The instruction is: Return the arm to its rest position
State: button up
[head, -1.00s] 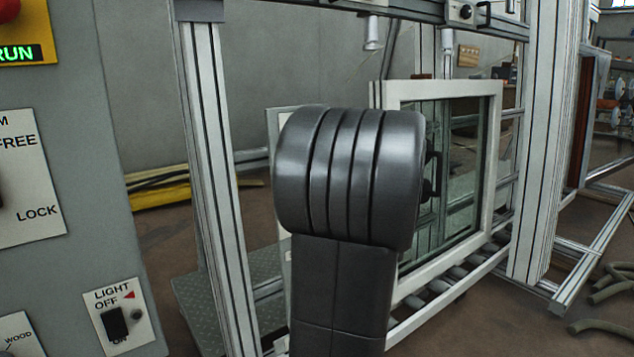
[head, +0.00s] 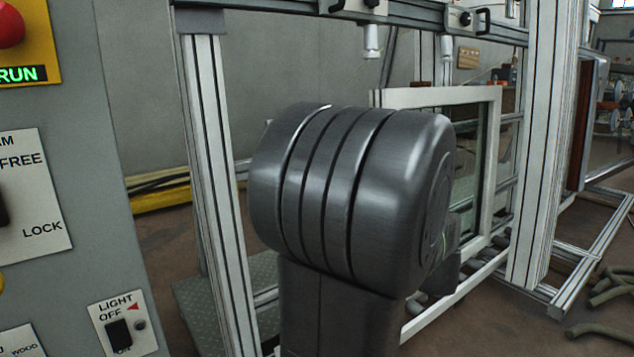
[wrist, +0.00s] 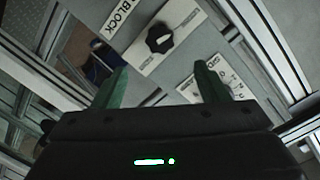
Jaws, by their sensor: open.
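My gripper (wrist: 158,88) shows in the wrist view with two green fingers spread apart. It is open and nothing is between the fingers. Beyond it is a grey panel with a black knob (wrist: 160,38) on a white plate, with lettering ending in "BLOCK" beside it. In the head view the dark rounded joint of my own arm fills the middle, and my gripper cannot be made out there.
A control box (head: 75,200) with a red button (head: 10,28) and a light switch (head: 118,332) stands close on the left. An aluminium frame post (head: 215,190) and a white window frame (head: 430,97) stand around and behind my arm. Hoses (head: 605,290) lie on the floor at right.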

jog(key=w+a+f+m+y+p, duration=0.1)
jog(key=w+a+m+p, duration=0.2)
jog(key=m+p, duration=0.4)
jog(key=w+a+f+m+y+p, duration=0.1)
jog(key=w+a+m+p, duration=0.2)
jog(key=w+m+p, duration=0.3)
jog(key=m+p, duration=0.1)
jog(key=m, duration=0.4)
jog(key=shift+w+a+f+m, duration=0.2)
jog(key=shift+a+f+m, duration=0.05)
jog(key=shift+f+m, duration=0.05)
dwell(1.0)
jog(key=shift+a+f, duration=0.1)
jog(key=shift+f, duration=0.05)
dwell(0.3)
